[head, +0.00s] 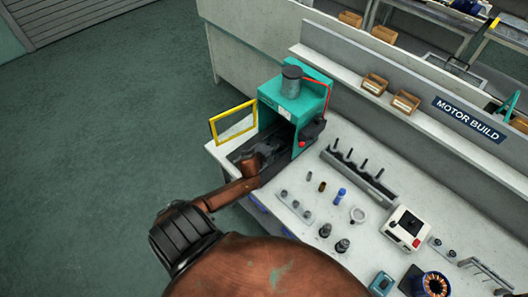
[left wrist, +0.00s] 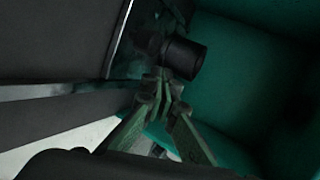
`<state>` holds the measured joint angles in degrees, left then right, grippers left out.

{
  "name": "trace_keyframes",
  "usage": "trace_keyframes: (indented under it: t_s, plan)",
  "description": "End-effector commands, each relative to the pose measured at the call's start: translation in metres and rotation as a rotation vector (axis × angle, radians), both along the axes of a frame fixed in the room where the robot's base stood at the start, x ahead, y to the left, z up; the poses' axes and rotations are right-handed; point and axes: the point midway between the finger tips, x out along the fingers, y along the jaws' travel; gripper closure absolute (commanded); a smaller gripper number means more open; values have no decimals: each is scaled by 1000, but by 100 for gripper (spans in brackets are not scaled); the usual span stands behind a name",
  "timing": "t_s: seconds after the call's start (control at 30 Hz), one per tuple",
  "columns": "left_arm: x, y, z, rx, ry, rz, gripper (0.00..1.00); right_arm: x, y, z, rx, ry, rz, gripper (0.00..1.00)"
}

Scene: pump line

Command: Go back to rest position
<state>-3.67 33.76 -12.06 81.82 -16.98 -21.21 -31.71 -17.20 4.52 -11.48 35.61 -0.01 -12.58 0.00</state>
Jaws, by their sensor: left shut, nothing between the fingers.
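My left gripper (head: 268,152) is at the open front of the teal press-like machine (head: 290,98). Its arm comes in from the lower left. In the left wrist view the fingers of my left gripper (left wrist: 166,88) come together at the tips, with nothing between them. A dark cylinder (left wrist: 184,59) stands just beyond the tips, and the teal machine wall (left wrist: 235,70) fills the right side. I cannot tell whether the fingers touch the cylinder. My right gripper is not in view.
The yellow-framed guard (head: 233,122) stands open left of the machine. On the white bench (head: 318,222) are a dark rack (head: 358,172) with pegs, several small parts, a blue piece (head: 340,196) and a control box (head: 404,228). The green floor (head: 100,150) on the left is clear.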

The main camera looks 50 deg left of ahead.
Motion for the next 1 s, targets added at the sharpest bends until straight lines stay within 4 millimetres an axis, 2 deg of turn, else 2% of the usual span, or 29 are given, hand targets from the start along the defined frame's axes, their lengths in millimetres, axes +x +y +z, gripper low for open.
trace_keyframes:
  t_s: [0.03,0.13,0.3,0.53,0.8,0.87,0.97,1.0]
  plan:
    - [-14,1,4,2,5,4,100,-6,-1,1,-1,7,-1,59]
    - [-33,-2,13,3,5,7,100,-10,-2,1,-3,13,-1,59]
    - [-55,-6,26,2,5,10,100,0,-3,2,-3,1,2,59]
    - [-63,-11,32,1,4,8,100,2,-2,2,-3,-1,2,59]
    - [-68,-17,30,-28,9,30,100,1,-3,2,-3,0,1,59]
    - [-78,-26,26,-83,19,77,100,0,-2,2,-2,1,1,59]
    - [-110,-51,19,-238,53,219,100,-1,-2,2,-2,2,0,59]
    - [-128,-63,16,-317,74,293,100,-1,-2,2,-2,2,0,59]
